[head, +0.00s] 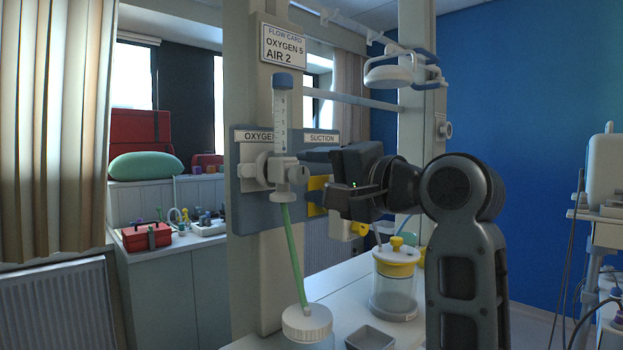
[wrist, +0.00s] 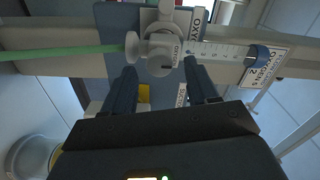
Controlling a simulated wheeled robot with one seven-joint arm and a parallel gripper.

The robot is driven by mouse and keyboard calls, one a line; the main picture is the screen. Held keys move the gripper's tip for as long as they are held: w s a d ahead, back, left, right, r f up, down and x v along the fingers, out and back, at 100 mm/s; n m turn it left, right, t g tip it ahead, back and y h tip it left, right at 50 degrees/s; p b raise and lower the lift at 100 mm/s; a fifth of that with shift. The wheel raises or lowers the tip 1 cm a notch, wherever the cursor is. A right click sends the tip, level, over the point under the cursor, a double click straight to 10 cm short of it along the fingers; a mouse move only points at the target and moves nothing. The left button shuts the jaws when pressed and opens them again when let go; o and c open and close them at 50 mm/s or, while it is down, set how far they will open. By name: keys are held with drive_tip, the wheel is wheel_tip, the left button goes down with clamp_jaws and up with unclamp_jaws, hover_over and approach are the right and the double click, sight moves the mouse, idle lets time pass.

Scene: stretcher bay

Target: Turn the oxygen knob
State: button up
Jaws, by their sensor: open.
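The white oxygen knob (head: 298,174) sits at the base of the clear graduated flowmeter tube (head: 281,120), under the card reading OXYGEN 5, AIR 2 (head: 284,46). In the wrist view the round knob (wrist: 163,54) carries lettering and lies ahead of the gap between my fingers, with the flowmeter tube (wrist: 220,51) running to the right. My gripper (wrist: 160,70) is open and empty, one finger on either side of the knob's line. In the head view my gripper (head: 309,176) reaches in from the right, close to the knob. I cannot tell whether it touches.
A green hose (head: 293,250) hangs from the flowmeter to a white-lidded bottle (head: 307,323). A yellow-lidded suction jar (head: 394,285) and a grey tray (head: 369,337) stand below my arm. The post and blue outlet panel (head: 255,216) are close behind the knob.

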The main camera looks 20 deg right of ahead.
drive_tip(key=b+v, duration=0.1)
drive_tip(key=v, duration=0.5)
drive_tip(key=shift+s, duration=0.25)
drive_tip(key=s+f+n+g+h, duration=0.1)
drive_tip(key=s+f+h, duration=0.3)
drive_tip(key=f, duration=1.1)
drive_tip(key=s+f+n+h, duration=0.15)
drive_tip(key=s+f, duration=0.45)
drive_tip(key=f, duration=0.9)
drive_tip(key=s+a+f+n, duration=0.1)
drive_tip(key=s+f+n, duration=0.1)
drive_tip(key=s+f, duration=0.35)
drive_tip(key=s+f+n, duration=0.2)
drive_tip(key=s, duration=0.6)
drive_tip(key=s+a+n+g, duration=0.1)
drive_tip(key=s+n, duration=0.4)
drive_tip(key=s, duration=1.1)
drive_tip(key=shift+s+a, duration=0.25)
drive_tip(key=shift+a, duration=0.45)
